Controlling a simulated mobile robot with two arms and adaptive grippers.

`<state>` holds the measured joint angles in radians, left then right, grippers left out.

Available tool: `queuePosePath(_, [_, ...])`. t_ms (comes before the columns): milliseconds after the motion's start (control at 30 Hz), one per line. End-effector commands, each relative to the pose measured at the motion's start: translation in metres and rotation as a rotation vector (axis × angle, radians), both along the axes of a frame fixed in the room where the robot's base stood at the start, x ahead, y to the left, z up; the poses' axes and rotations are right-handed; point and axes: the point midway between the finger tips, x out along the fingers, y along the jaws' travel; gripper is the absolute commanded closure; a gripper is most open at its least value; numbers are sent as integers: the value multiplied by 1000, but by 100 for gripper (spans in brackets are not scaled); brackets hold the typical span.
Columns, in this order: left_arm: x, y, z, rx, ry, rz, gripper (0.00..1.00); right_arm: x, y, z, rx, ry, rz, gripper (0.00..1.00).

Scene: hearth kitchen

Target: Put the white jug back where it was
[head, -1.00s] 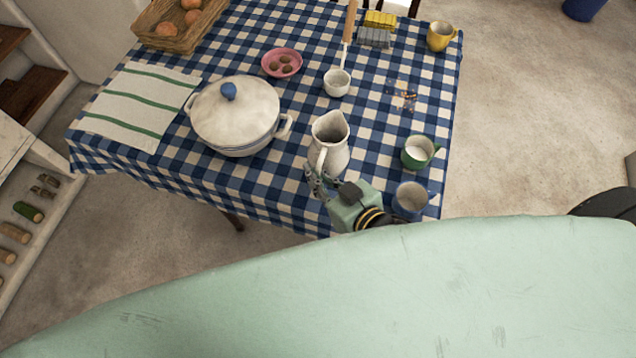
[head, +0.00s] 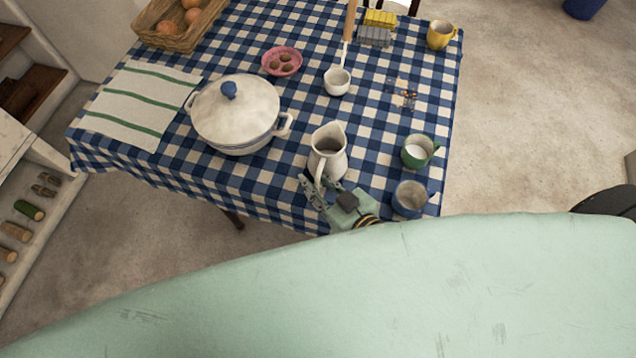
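The white jug (head: 331,163) stands upright on the blue-and-white checked cloth near the table's front edge. Its spout points away and its handle faces me. My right gripper (head: 321,187) is just in front of the jug, at the handle side. Its fingers look spread apart, with the lower end of the handle close to or between them; any contact is too small to tell. My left gripper is not in view.
A lidded white pot (head: 236,115) stands left of the jug. A green cup (head: 418,151) and a blue mug (head: 409,198) stand close on the right. A white ladle (head: 337,82) and a pink bowl (head: 282,62) lie behind. Bare cloth surrounds the jug.

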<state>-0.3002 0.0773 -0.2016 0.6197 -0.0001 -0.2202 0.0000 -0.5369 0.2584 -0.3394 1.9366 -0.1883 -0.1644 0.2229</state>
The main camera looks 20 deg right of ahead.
Motion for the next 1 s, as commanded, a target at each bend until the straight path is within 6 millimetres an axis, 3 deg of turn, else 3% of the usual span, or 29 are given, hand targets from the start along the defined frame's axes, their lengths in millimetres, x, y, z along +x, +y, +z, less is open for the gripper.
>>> queuePosePath(300, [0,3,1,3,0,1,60,0,0,2,0,0,0,73])
queuePosePath(433, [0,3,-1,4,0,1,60,-9,-3,3,-1,2,0,73])
queuePosePath(1000, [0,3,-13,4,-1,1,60,-92,-36,39,0,3,0,73])
